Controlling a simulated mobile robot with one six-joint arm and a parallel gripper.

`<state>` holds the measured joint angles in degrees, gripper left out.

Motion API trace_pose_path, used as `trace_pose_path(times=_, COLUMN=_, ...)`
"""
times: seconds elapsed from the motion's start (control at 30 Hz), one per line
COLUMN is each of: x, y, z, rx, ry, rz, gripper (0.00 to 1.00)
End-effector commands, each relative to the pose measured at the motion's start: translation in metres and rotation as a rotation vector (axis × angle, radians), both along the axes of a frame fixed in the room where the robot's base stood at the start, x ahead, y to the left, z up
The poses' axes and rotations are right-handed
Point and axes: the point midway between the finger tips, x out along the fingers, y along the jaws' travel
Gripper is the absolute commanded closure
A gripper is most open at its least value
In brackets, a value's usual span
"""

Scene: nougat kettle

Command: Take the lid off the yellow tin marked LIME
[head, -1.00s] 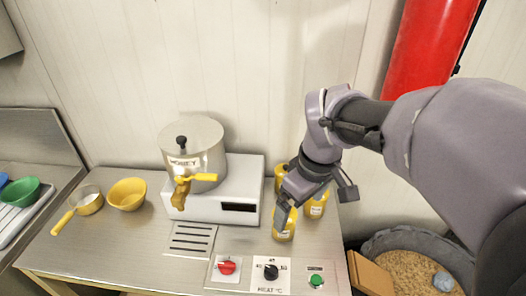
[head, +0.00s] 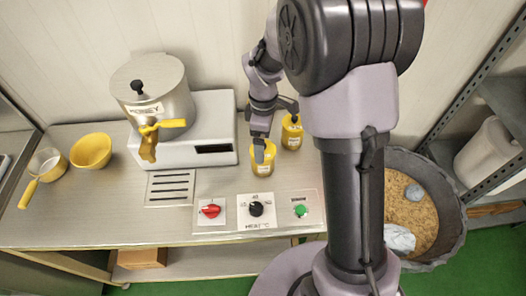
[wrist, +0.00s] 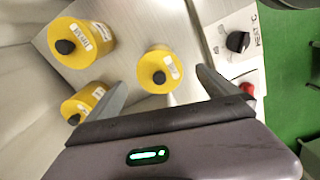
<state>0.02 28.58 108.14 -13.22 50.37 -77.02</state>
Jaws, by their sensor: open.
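Three yellow tins with black lid knobs show in the wrist view: a middle tin (wrist: 160,72), an upper left tin (wrist: 82,42) and a lower left tin (wrist: 86,103). Each has a white label, too small or blurred for me to tell which reads LIME. The middle tin's lid is on, and it appears between the fingers of my open, empty gripper (wrist: 160,82). In the head view my gripper (head: 261,149) is over the front tin (head: 262,165), hiding part of its top. Another tin (head: 292,134) stands behind to the right. The third is hidden there.
A steel kettle (head: 150,90) on a white base (head: 215,125) stands left of the tins. The control panel (head: 257,211) lies in front of them. A yellow bowl (head: 91,152) and pan (head: 47,163) sit at left. A large round tub (head: 425,235) stands right of the counter.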

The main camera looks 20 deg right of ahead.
Motion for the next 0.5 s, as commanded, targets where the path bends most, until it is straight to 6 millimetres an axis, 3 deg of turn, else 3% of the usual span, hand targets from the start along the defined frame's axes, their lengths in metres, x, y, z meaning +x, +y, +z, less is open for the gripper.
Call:
trace_pose_path(times=0.03, x=0.0, y=0.002, z=-0.015, rx=0.0, ry=0.004, rz=0.002, gripper=0.01)
trace_pose_path(times=0.1, x=0.0, y=0.001, z=-0.027, rx=-0.001, ry=0.003, rz=0.002, gripper=0.01)
trace_pose_path(times=0.3, x=0.0, y=0.001, z=-0.028, rx=0.0, ry=0.001, rz=0.001, gripper=0.01)
trace_pose_path(times=0.5, x=0.0, y=0.001, z=-0.027, rx=0.0, ry=0.001, rz=0.001, gripper=0.39)
